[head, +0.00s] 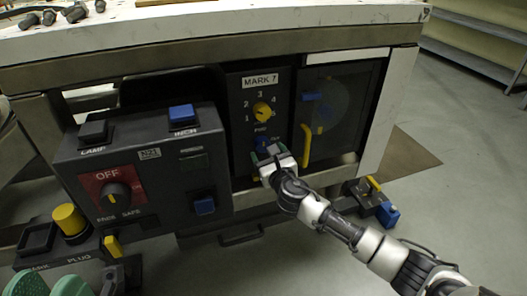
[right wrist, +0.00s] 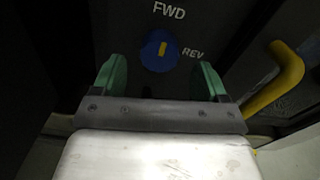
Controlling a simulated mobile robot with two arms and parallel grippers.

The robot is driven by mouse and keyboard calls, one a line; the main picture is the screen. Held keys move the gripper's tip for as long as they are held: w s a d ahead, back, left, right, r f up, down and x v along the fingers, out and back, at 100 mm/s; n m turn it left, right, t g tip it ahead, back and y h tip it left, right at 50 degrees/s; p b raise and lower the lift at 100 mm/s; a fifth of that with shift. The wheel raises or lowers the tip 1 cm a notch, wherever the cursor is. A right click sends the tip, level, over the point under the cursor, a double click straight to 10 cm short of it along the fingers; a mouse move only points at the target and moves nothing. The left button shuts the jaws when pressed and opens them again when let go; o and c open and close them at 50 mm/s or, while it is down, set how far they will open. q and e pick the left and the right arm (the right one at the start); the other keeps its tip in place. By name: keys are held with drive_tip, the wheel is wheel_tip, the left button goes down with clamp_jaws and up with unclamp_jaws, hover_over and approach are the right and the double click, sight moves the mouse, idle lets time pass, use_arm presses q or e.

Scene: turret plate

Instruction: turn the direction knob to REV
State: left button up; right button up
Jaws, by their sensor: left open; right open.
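The direction knob (right wrist: 159,51) is a round blue knob with a yellow pointer mark, in the right wrist view. Its mark stands nearly upright, towards the FWD label (right wrist: 169,11). The REV label (right wrist: 193,53) is at the knob's right. My right gripper (right wrist: 159,78) is open, with its green fingers apart to either side below the knob and nothing between them. In the head view my right gripper (head: 268,153) is at the foot of the MARK 7 panel (head: 259,81) and partly hides the knob. My left gripper (head: 49,285) is open and empty at the bottom left.
A yellow numbered dial (head: 262,111) sits above the knob. A yellow door handle (head: 306,146) stands close to the right of my right gripper. The dark control box (head: 140,165) juts out at the left. Open floor (head: 455,190) lies to the right.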

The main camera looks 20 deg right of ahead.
sight(264, 147)
drive_tip(key=shift+w+a+b, duration=0.1)
drive_tip(key=shift+w+b, duration=0.35)
drive_tip(key=shift+w, duration=1.3)
drive_tip(key=c, duration=0.9)
